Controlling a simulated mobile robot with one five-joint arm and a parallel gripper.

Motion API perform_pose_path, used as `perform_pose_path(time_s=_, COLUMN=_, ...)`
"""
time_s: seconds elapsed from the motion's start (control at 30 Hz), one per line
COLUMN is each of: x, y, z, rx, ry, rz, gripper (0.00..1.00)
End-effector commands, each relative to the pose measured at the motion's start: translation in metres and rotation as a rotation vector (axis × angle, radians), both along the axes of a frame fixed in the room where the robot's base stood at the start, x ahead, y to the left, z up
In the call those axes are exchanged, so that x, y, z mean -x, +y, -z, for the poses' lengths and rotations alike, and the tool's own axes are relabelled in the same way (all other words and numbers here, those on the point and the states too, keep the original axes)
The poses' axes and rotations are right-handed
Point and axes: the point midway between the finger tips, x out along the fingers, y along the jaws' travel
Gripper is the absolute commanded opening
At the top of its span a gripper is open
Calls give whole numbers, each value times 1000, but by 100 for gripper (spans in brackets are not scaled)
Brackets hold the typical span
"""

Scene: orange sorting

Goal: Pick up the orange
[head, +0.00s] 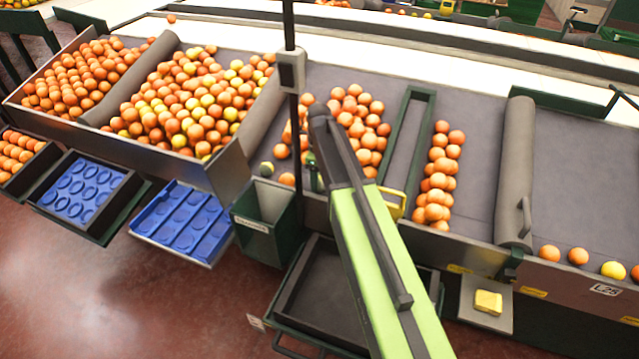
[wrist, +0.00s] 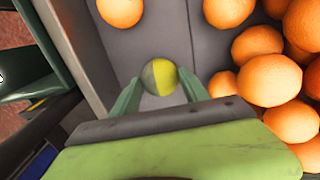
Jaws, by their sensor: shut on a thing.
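In the wrist view, a round fruit, half grey-green and half yellow (wrist: 161,77), sits between the two green fingertips of my gripper (wrist: 160,84). The gripper is shut on this discoloured orange. In the head view my arm hides most of the gripper (head: 315,178); only a bit of green shows beside the arm. A dark green and yellow fruit (head: 266,169) shows left of it there; I cannot tell whether it is the same one. Loose oranges (head: 362,120) lie in the same grey lane, and several (wrist: 268,78) are close right of the gripper.
A dark green bin (head: 252,236) stands at the lane's front edge, left of my arm. A black tray (head: 325,290) lies below the arm. Blue trays (head: 185,222) are further left. A green-framed divider (head: 408,135) bounds the lane on the right.

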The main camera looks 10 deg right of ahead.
Motion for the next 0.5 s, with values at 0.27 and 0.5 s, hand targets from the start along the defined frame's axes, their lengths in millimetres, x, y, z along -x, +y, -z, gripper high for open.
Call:
perform_pose_path(time_s=0.27, x=0, y=0, z=-14, rx=0, ry=0, rz=1, gripper=9)
perform_pose_path(time_s=0.5, x=1, y=-1, z=-53, rx=0, ry=0, rz=1, gripper=9)
